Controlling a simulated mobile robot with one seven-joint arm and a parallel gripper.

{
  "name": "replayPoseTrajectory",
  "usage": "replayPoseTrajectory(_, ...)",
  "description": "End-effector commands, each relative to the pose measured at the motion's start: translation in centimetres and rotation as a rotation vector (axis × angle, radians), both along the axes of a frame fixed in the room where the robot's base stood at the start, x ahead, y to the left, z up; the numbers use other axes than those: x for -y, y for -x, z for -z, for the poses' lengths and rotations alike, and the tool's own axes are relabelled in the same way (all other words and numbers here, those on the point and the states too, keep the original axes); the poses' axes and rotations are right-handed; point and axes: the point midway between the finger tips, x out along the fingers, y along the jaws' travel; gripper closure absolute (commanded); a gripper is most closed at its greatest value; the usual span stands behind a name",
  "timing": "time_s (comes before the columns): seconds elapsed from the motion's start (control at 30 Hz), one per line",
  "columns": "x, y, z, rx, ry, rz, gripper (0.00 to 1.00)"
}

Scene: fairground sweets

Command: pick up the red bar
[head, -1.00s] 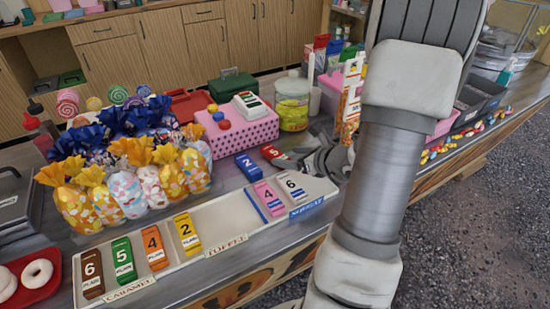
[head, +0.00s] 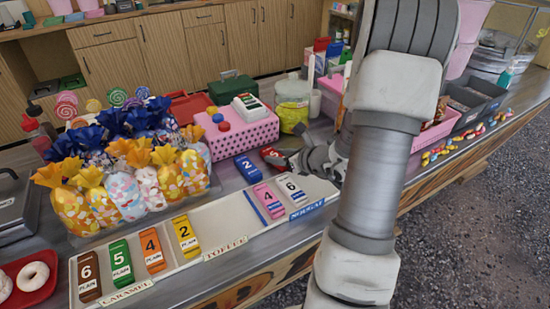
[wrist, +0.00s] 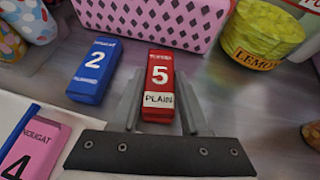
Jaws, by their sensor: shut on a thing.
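The red bar (head: 272,157), marked 5 and PLAIN, lies on the metal counter in front of the pink box. It also shows in the wrist view (wrist: 160,72), face up between my two fingers. My gripper (wrist: 160,104) is shut on the near part of the red bar, one finger along each side. In the head view my gripper (head: 291,162) reaches the bar from the right, low over the counter. My arm hides part of the counter's right side. I see no clear gap under the bar.
A blue bar (wrist: 93,71) lies close left of the red bar. The pink box (wrist: 150,20) stands behind, and a yellow lemon tub (wrist: 262,35) is at the back right. The white sorting tray (head: 225,222) with several bars lies in front.

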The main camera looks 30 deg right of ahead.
Motion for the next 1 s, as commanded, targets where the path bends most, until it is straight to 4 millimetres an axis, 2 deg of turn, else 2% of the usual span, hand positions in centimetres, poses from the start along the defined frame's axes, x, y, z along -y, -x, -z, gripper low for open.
replayPoseTrajectory(0.03,0.0,0.0,0.0,0.0,0.0,0.0,0.81)
replayPoseTrajectory(0.13,0.0,0.0,0.0,0.0,0.0,0.0,0.99)
replayPoseTrajectory(0.47,0.0,0.0,-0.3,0.001,0.001,0.0,1.0)
replayPoseTrajectory(0.57,0.0,0.0,-1.4,0.004,0.004,-0.002,1.0)
replayPoseTrajectory(0.8,0.1,0.0,-6.3,0.004,0.006,0.0,1.0)
replayPoseTrajectory(1.0,0.0,0.0,-9.3,0.003,0.004,-0.001,1.0)
